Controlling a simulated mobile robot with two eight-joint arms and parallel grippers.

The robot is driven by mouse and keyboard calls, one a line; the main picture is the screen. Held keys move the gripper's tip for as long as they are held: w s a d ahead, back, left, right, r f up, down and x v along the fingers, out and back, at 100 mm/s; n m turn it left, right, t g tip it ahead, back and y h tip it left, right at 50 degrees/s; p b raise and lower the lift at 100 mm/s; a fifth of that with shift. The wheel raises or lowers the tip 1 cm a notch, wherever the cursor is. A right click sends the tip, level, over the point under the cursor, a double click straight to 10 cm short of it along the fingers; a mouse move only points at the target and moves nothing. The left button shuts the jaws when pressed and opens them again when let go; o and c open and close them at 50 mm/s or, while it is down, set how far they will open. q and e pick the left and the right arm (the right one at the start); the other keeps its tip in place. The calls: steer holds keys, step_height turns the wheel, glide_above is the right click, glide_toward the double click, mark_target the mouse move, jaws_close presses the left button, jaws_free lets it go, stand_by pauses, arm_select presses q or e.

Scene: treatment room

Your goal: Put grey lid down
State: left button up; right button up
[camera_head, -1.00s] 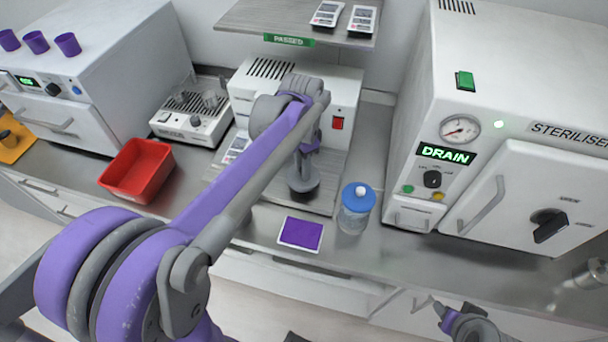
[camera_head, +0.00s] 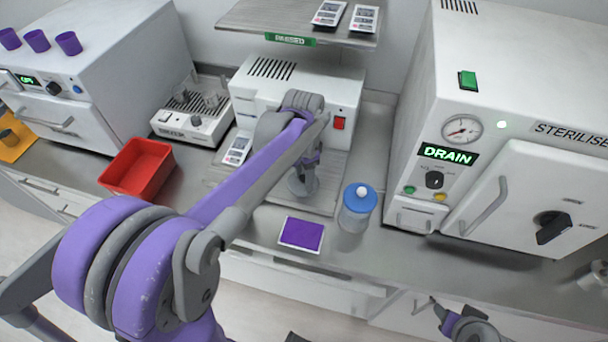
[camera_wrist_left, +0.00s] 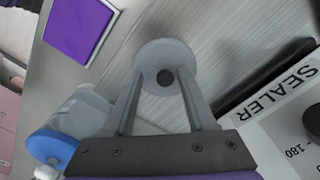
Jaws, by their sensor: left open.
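A grey round lid (camera_wrist_left: 158,52) with a dark knob at its centre is in the left wrist view, over the metal surface in front of the sealer. It also shows in the head view (camera_head: 302,186), below the left wrist. My left gripper (camera_wrist_left: 162,77) is open, with its two fingers on either side of the knob and over the lid's near part. I cannot tell whether they touch it. In the head view the left gripper (camera_head: 307,166) is partly hidden by its own wrist. My right gripper (camera_head: 437,306) is at the bottom right, away from the lid; its jaws are unclear.
The sealer (camera_head: 265,75) stands behind the lid. A blue-topped jar (camera_head: 355,214) and a white-edged purple pad (camera_head: 302,234) are nearby at the counter's front. A red bin (camera_head: 138,170) is left, the steriliser (camera_head: 455,110) right. A shelf (camera_head: 235,16) hangs above.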

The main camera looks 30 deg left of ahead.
mark_target(304, 178)
arm_select(q)
steer(key=shift+r, duration=0.2)
step_height(304, 178, up, 12)
steer(key=p, duration=0.1)
steer(key=s+d+f+n+t, duration=0.2)
steer(key=s+f, duration=0.1)
steer(key=s, duration=0.1)
steer(key=s+d+f+n+t, duration=0.1)
steer(key=s+d+f+n, duration=0.1)
steer(key=s+f, duration=0.2)
steer(key=s+d+f+n+t, duration=0.1)
steer(key=s+d+f+t, duration=0.1)
steer(key=s+f, duration=0.2)
steer(key=shift+s+d+f+n+t, duration=0.1)
steer(key=shift+s+d+n+t, duration=0.1)
steer(key=shift+s, duration=0.3)
steer(key=shift+s+d+f+n+t, duration=0.1)
steer(key=shift+s+n, duration=0.1)
steer(key=shift+s, duration=0.3)
steer(key=shift+s+d+f, duration=0.15)
steer(key=shift+s+f, duration=0.1)
steer(key=shift+f, duration=0.1)
arm_select(e)
steer(key=shift+w+r, duration=0.25)
steer(key=shift+r, duration=0.5)
steer(key=shift+c, duration=0.6)
